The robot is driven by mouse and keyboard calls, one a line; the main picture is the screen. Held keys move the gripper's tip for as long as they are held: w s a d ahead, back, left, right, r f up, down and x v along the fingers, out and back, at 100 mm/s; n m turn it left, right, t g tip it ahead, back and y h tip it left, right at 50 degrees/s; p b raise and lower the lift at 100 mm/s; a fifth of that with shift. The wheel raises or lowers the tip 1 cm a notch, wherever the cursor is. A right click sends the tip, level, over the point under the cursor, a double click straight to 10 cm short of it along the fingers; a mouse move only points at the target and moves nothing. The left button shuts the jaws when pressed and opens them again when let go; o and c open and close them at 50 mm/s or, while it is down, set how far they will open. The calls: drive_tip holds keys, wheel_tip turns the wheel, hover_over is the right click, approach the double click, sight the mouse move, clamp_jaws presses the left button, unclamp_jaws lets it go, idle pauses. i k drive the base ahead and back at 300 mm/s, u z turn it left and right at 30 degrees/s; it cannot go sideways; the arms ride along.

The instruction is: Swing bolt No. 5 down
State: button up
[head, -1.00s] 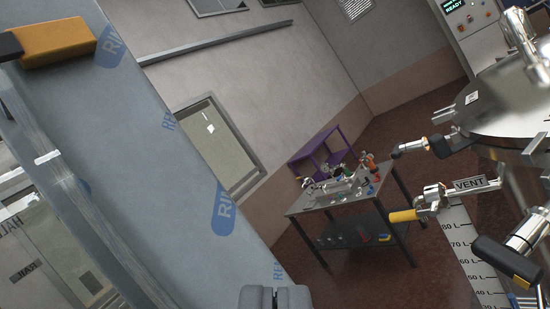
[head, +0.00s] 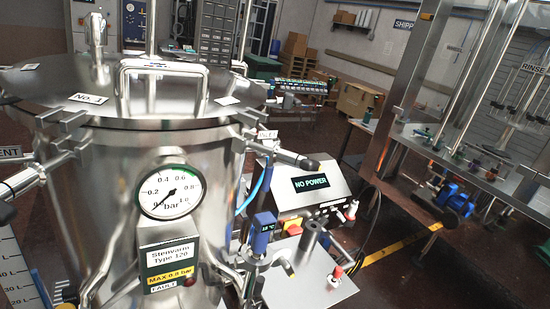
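The steel vessel (head: 115,215) with a round lid (head: 55,82) fills the left of the head view. A tag on the lid's near edge reads No. 1 (head: 88,98); other small tags lie around the rim, too slanted to read. No tag reading No. 5 is legible, so I cannot tell which bolt is No. 5. Metal brackets stick out from the rim at left (head: 62,150) and right (head: 250,140). A black-tipped rod (head: 290,156) juts out to the right, near a tag that seems to read INLET. My gripper does not show.
A pressure gauge (head: 170,190) and a Stenvarm plate (head: 167,257) are on the vessel's front. A console (head: 310,183) reading NO POWER stands right of it. A steel frame (head: 403,75) and workbench stand farther right. Dark floor shows between.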

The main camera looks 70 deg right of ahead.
sight(277, 154)
drive_tip(key=z, duration=1.2)
drive_tip(key=k, duration=0.9)
drive_tip(key=u, duration=0.65)
drive_tip(key=i, duration=1)
